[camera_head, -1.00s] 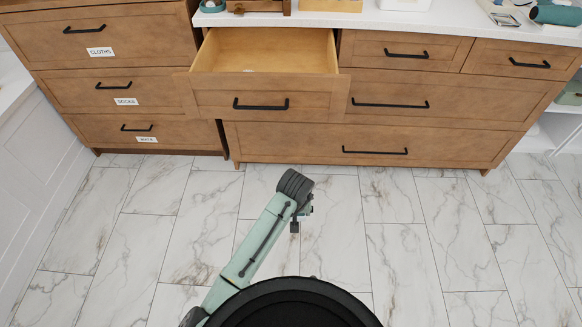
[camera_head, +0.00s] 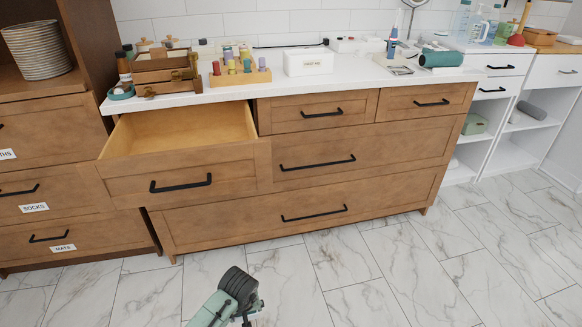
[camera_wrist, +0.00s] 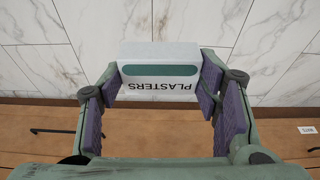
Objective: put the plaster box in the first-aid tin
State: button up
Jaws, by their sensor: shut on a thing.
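The plaster box (camera_wrist: 160,72), white with a green band and the word PLASTERS upside down, is between the fingers of my gripper (camera_wrist: 160,84) in the wrist view. The fingers are shut on its sides, and it is held clear above the floor. In the head view, part of my arm shows at the bottom, and the plaster box cannot be made out. A white box (camera_head: 308,63) with a small dark label stands on the counter; it may be the first-aid tin, but the label is too small to read surely. My gripper is well away from it.
An open drawer (camera_head: 180,185) juts out at the left of the wooden dresser. On the white counter (camera_head: 220,94) stand a wooden caddy (camera_head: 165,76), a tray of coloured bottles (camera_head: 238,77) and a green cylinder (camera_head: 440,59). The marble floor (camera_head: 370,270) is clear.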

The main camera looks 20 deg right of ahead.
aim_at(314, 70)
jog(key=i+l+u, duration=0.1)
jog(key=l, duration=0.45)
jog(key=i+l+u, duration=0.1)
jog(key=l, duration=0.5)
jog(key=i+l+u, duration=0.1)
jog(key=l, duration=0.5)
jog(key=i+l, duration=0.2)
jog(key=l, duration=0.4)
jog(key=i+l+u, duration=0.15)
jog(key=l, duration=0.45)
jog(key=k+j, duration=0.05)
